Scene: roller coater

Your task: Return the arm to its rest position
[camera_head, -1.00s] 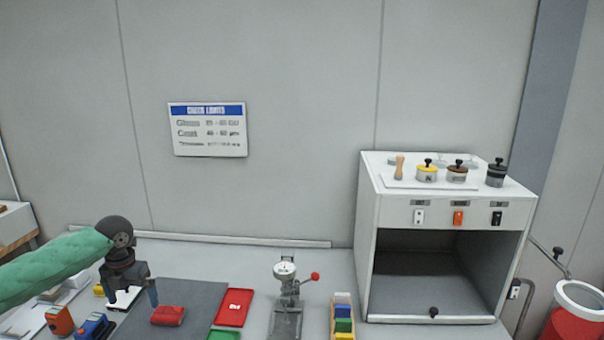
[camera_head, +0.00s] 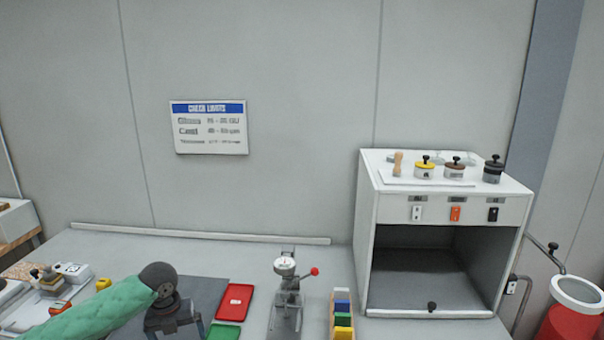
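My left arm comes in from the lower left in a green sleeve. My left gripper (camera_head: 176,328) is low over the grey mat (camera_head: 202,290), its two fingers spread apart. The fingertips are at or near the bottom edge of the picture, and nothing shows held between them. The gripper and wrist cover part of the mat, including where a red block lay. My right arm and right gripper are not in view.
Right of the mat lie a red tray (camera_head: 235,302) and a green tray (camera_head: 224,332). A dial gauge stand (camera_head: 287,290) and a rack of coloured blocks (camera_head: 342,320) stand beyond. A white open-fronted cabinet (camera_head: 440,265) is at right. Small items crowd the left.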

